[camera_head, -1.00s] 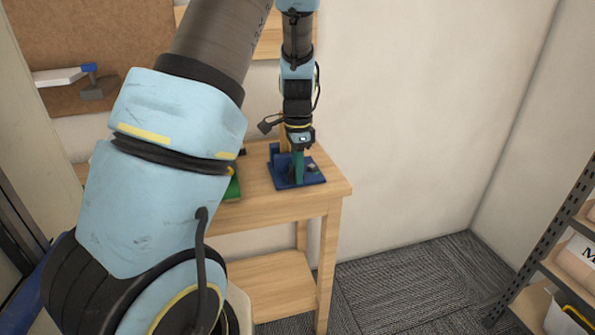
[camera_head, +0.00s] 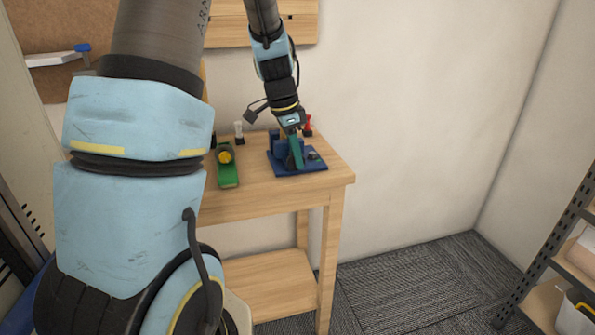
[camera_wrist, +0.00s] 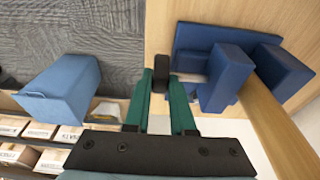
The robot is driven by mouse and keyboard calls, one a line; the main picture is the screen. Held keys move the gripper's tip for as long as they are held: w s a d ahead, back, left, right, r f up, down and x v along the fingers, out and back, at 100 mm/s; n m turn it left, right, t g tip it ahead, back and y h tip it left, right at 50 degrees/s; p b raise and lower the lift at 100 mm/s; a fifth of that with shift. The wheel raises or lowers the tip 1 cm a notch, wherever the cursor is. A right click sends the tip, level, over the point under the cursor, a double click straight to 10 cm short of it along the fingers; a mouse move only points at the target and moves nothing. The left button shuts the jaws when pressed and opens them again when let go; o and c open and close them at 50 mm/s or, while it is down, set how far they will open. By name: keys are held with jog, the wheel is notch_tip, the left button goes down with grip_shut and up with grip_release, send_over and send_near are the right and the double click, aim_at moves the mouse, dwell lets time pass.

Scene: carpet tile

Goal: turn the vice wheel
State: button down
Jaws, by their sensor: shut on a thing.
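The blue vice (camera_head: 282,142) sits on its blue base plate (camera_head: 312,167) near the right end of the wooden workbench. In the wrist view its blue jaws (camera_wrist: 226,78) are large at the upper right. My gripper (camera_head: 297,164) has teal fingers and reaches down at a tilt to the front of the vice.
A green item with a yellow round part (camera_head: 227,168) lies on the workbench (camera_head: 265,196) left of the vice. A red-topped item (camera_head: 307,125) and a white-topped item (camera_head: 239,130) stand behind. A shelf rack (camera_head: 552,255) stands at the far right. Carpet between is clear.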

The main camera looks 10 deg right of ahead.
jog(key=h+b, duration=0.1)
jog(key=b, duration=0.2)
jog(key=h+b, duration=0.1)
jog(key=b, duration=0.3)
jog(key=f+h+b, duration=0.1)
jog(key=b, duration=0.3)
jog(key=shift+a+t+h, duration=0.3)
jog(key=h+b, duration=0.1)
jog(key=b, duration=0.3)
jog(key=shift+a+r, duration=0.1)
jog(key=shift+r, duration=0.1)
jog(key=shift+h, duration=0.3)
jog(key=shift+r+b, duration=0.25)
jog(key=shift+b, duration=0.35)
jog(key=c, duration=0.8)
grip_release()
jog(key=shift+o, duration=0.2)
jog(key=v, duration=1)
jog(key=shift+s+a+r, duration=0.2)
jog(key=shift+a, duration=0.15)
